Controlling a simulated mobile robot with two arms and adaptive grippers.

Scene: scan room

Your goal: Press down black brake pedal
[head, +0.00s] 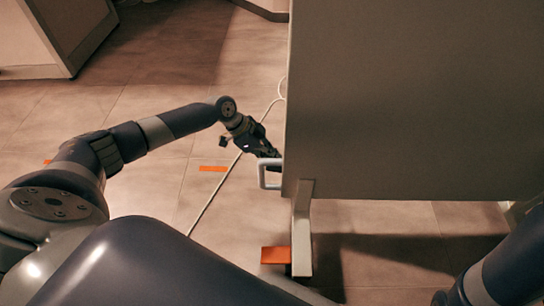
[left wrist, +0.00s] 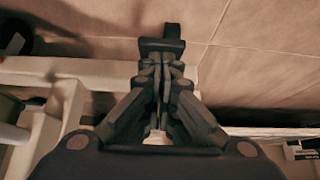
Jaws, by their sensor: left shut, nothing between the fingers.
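My left gripper (head: 272,153) is shut and empty in the head view, with its tips at the lower left edge of the large grey panel. In the left wrist view its closed fingers (left wrist: 162,68) point away from the camera. A black block with a short stub (left wrist: 162,45) shows right at the fingertips and looks like the black brake pedal. The fingers partly cover it, and I cannot tell whether they touch it. In the head view I cannot make out the pedal. My right gripper is out of view.
The grey panel (head: 410,95) fills the upper right, with a pale loop handle (head: 262,174) at its lower left corner and a pale leg (head: 301,235) below. A white cable (head: 216,190) runs over the tiled floor. Orange tape (head: 275,255) marks the floor. Open floor lies left.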

